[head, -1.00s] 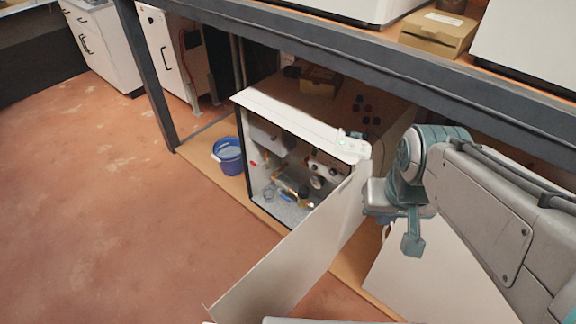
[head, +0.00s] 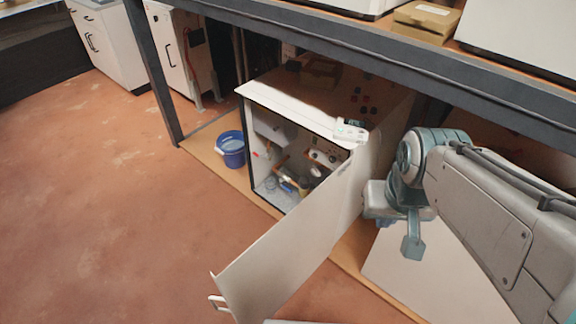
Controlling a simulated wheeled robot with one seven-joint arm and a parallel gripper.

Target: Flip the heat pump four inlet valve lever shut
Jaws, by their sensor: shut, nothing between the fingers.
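The heat pump is a white-topped cabinet (head: 292,109) under the workbench, with its front door (head: 290,250) standing open toward me. Pipes and small parts (head: 290,178) show inside, with a small red part (head: 256,155) at the left and round knobs or gauges (head: 326,158) at the upper right. I cannot make out which part is the heat pump four inlet valve lever, or its position. The door hides the lower right of the interior. My gripper (head: 411,244) is shut and empty, pointing down to the right of the door, outside the cabinet.
A blue bucket (head: 230,152) stands left of the cabinet on a wooden base. The dark bench beam (head: 350,65) runs above, with a post (head: 153,75) at the left. A white panel (head: 425,275) is below my arm. Open floor (head: 110,200) lies at the left.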

